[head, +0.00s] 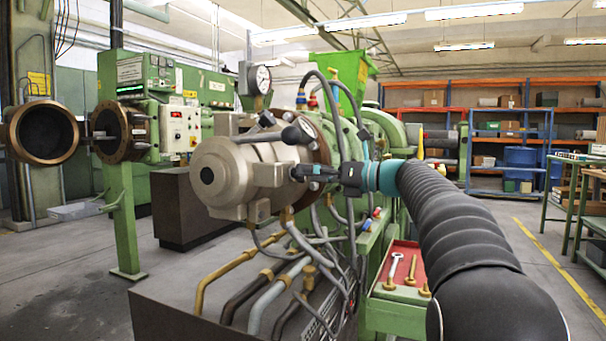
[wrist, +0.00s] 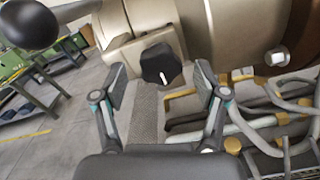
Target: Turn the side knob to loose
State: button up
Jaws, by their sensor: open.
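The side knob (wrist: 159,63) is black and lobed with a white mark on its lower edge. It sits on the beige metal housing (head: 225,176) of the green extruder. My gripper (wrist: 160,80) is open in the wrist view, its two fingers apart to the left and right of the knob. The knob shows between and just beyond the fingertips, and I cannot see contact. In the head view my gripper (head: 312,172) reaches to the right side of the housing. There I cannot tell the knob from the dark fingers.
A lever with a black ball (head: 299,133) sticks out above my gripper; the ball also shows in the wrist view (wrist: 28,24). Grey hoses and brass pipes (head: 240,268) run below the housing. A red tray with tools (head: 402,266) lies below my arm.

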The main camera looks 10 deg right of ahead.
aim_at(292, 172)
jog(key=shift+x, duration=1.25)
jog(key=c, duration=1.2)
jog(key=shift+o, duration=0.2)
